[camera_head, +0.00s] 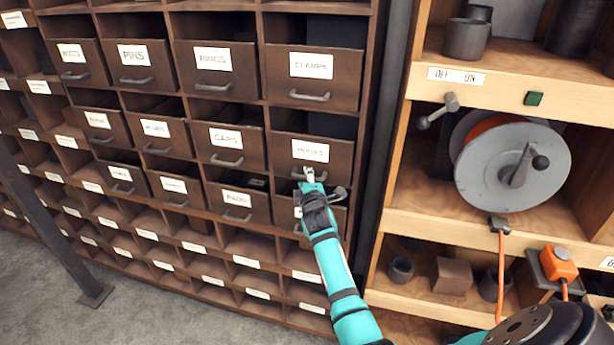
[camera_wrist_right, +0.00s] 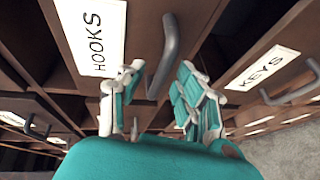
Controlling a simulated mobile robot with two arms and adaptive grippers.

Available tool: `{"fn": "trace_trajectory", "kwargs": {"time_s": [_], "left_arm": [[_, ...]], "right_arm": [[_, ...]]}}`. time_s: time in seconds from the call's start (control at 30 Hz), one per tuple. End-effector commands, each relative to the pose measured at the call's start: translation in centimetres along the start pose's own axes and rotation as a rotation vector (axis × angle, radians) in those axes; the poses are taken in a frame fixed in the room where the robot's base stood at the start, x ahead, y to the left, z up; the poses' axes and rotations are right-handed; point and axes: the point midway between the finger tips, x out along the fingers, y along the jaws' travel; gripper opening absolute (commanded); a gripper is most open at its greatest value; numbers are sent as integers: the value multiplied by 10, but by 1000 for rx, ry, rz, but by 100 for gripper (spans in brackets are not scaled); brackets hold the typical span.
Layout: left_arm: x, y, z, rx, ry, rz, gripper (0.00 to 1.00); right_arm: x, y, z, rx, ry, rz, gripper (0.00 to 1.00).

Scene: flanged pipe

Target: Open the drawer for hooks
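The hooks drawer (camera_head: 338,158) is brown with a white label and sits in the right column of the wooden rack, under the CLAMPS drawer. Its front looks in line with its neighbours. In the right wrist view its HOOKS label (camera_wrist_right: 92,38) reads clearly, next to its grey bar handle (camera_wrist_right: 168,55). My right gripper (camera_head: 311,176) is at the lower part of this drawer front. In the wrist view its fingers (camera_wrist_right: 160,98) are apart, with the handle's near end between them. I cannot tell whether they touch it. My left gripper is not in view.
The CLAMPS drawer (camera_head: 335,85) is just above and the KEYS drawer (camera_wrist_right: 262,70) is beside the hooks drawer in the wrist view. A wooden shelf with a grey reel (camera_head: 480,175) stands to the right. A dark post (camera_head: 50,225) stands at the left over open floor.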

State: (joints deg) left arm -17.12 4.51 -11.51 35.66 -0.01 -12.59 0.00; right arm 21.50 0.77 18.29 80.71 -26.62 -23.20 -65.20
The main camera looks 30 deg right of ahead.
Motion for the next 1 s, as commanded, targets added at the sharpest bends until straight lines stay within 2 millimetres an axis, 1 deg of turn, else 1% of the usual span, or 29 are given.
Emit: {"fn": "trace_trajectory", "kwargs": {"time_s": [0.03,0.17,0.47,0.7,0.73,1.0], "left_arm": [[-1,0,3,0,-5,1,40],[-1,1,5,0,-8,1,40],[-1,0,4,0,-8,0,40],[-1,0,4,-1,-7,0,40],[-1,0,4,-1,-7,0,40],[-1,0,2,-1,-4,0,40]], "right_arm": [[5,1,0,0,0,1,34],[11,0,0,0,0,0,34],[12,0,0,1,1,1,34],[12,0,0,1,1,0,3],[12,0,0,1,1,0,0],[12,0,0,1,1,1,0]]}}
